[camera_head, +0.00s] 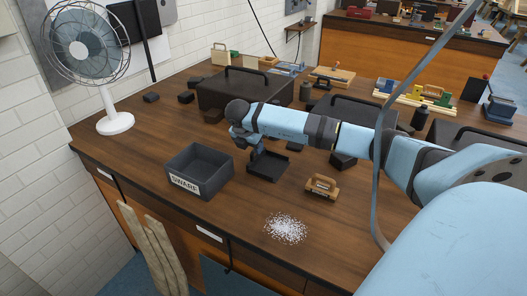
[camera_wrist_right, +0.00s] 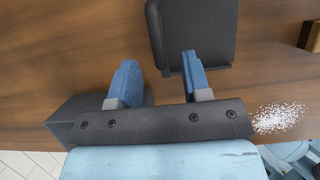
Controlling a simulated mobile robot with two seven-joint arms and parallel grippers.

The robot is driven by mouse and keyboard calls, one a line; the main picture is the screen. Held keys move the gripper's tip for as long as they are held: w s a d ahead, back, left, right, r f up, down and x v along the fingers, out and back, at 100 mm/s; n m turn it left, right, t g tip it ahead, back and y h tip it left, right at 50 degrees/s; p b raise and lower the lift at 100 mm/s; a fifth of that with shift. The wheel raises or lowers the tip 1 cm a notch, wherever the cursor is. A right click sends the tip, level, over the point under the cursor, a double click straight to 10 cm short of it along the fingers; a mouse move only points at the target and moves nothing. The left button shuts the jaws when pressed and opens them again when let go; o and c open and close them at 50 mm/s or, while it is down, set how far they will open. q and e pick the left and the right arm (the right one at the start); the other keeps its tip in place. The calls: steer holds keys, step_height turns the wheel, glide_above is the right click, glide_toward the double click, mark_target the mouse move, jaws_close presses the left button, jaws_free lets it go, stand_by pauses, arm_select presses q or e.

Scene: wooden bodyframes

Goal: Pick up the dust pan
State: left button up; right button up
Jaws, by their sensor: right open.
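The dust pan (camera_head: 268,172) is a small dark flat tray with a raised edge on the wooden bench, right of the grey bin. In the right wrist view the pan (camera_wrist_right: 212,30) fills the top middle. My right gripper (camera_head: 252,148) hangs above the pan's back left side, its hand partly hidden by my arm. In the wrist view the blue fingers of the right gripper (camera_wrist_right: 158,72) are apart. The right finger overlaps the pan, and the pan's raised left edge shows between the fingers. I cannot tell whether they touch. My left gripper is not in view.
A grey labelled bin (camera_head: 188,187) stands close left of the pan. A wooden-handled brush (camera_head: 322,187) and white scraps (camera_head: 286,229) lie to the right and in front. A black toolbox (camera_head: 230,92) and a fan (camera_head: 114,122) stand behind.

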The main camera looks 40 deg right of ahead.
mark_target(256, 157)
steer(key=shift+b+x, duration=0.4)
steer(key=shift+x, duration=0.85)
steer(key=b+x, duration=0.2)
steer(key=x, duration=0.1)
steer(key=shift+d+f, duration=0.1)
steer(key=shift+f, duration=0.25)
steer(key=shift+w+d+f, duration=0.1)
steer(key=shift+w+f, duration=0.05)
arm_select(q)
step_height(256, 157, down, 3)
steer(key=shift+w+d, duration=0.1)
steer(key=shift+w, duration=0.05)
arm_select(e)
jaws_close()
